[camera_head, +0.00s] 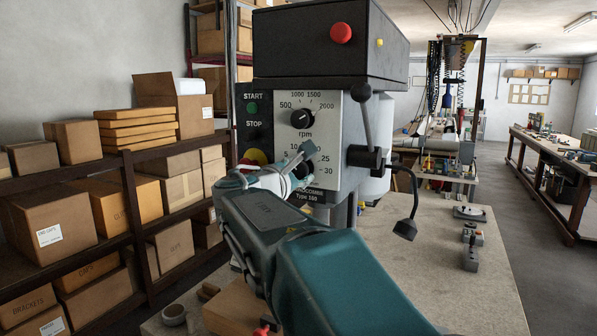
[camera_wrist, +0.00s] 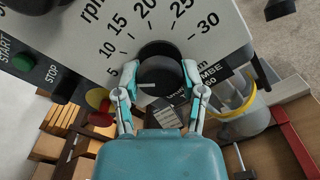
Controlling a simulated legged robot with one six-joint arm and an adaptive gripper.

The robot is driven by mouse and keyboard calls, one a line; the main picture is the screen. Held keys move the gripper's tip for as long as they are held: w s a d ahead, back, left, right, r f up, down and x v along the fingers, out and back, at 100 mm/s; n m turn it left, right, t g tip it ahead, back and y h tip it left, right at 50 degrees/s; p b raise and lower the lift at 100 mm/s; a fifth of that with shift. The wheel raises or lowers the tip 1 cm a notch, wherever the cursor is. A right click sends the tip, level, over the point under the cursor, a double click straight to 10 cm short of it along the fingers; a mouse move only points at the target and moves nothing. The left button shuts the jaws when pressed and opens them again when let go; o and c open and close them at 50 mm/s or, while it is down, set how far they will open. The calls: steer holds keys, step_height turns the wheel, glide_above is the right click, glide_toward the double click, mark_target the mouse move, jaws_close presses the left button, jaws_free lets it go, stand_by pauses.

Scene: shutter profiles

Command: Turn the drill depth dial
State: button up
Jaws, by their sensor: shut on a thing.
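The drill depth dial (camera_wrist: 160,78) is a round black knob on the grey front plate, below an mm scale numbered up to 30. A short white mark shows on its face, toward the left in the wrist view. My gripper (camera_wrist: 161,72) is shut on the dial, one finger on each side of it. In the head view my gripper (camera_head: 303,160) reaches the plate of the drill press (camera_head: 330,110) and hides most of the dial and part of its scale.
The rpm knob (camera_head: 301,119) is above the depth dial. A black lever (camera_head: 363,105) sticks out at right. Boxes fill the left shelves (camera_head: 125,165); the workbench (camera_head: 440,270) is partly clear.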

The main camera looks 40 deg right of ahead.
steer(key=shift+m, duration=1.9)
steer(key=o, duration=1.2)
steer(key=shift+d, duration=0.1)
steer(key=shift+c, duration=0.2)
steer(key=v, duration=1.2)
steer(key=shift+f, duration=0.15)
